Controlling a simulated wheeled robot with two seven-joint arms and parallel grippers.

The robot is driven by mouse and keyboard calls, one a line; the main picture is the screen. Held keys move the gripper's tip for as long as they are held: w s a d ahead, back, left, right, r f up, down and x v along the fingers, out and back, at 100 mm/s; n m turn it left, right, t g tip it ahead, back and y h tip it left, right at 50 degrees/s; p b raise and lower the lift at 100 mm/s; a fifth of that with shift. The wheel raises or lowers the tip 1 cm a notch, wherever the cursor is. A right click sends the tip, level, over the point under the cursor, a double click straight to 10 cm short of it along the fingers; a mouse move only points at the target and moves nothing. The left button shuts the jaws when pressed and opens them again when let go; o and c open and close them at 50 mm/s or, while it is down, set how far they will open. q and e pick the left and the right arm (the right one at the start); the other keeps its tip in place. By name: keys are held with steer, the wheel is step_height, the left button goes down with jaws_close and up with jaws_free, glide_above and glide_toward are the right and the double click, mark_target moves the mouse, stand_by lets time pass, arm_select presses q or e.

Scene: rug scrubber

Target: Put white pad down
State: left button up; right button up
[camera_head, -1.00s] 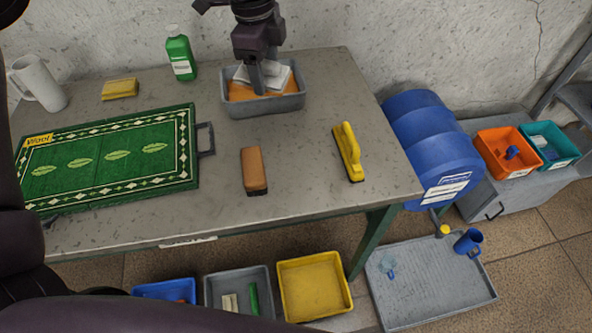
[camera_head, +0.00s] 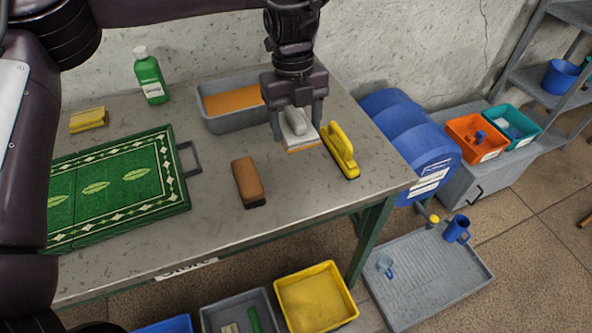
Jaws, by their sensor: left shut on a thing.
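My left gripper (camera_head: 299,118) is shut on the white pad (camera_head: 298,137), which has a tan-orange lower edge. The pad is at or just above the table top, between the yellow-handled brush and the grey tub; I cannot tell whether it touches the table. The gripper fingers cover part of its sides. The grey tub (camera_head: 228,122) behind and left of it shows an orange layer (camera_head: 232,99) inside. My right gripper is not in view.
The yellow brush (camera_head: 341,150) is close to the pad's right. A brown brush (camera_head: 248,181) lies front-left on the table (camera_head: 215,220). A green rug (camera_head: 115,188), yellow sponge (camera_head: 88,119) and green bottle (camera_head: 150,78) are further left.

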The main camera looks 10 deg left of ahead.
arm_select(q)
glide_above(297, 178)
step_height(297, 178, down, 8)
steer(key=shift+w+a+r, duration=0.1)
steer(key=shift+w+a, duration=0.05)
step_height(297, 178, down, 5)
steer(key=shift+r, duration=0.15)
steer(key=shift+f, duration=0.2)
steer(key=shift+f, duration=0.15)
steer(key=o, duration=1.1)
steer(key=r, duration=0.8)
steer(key=w+r, duration=0.1)
steer(key=r, duration=0.3)
steer(key=shift+w+a+r, duration=0.1)
steer(key=shift+a+r, duration=0.05)
steer(key=shift+a, duration=0.2)
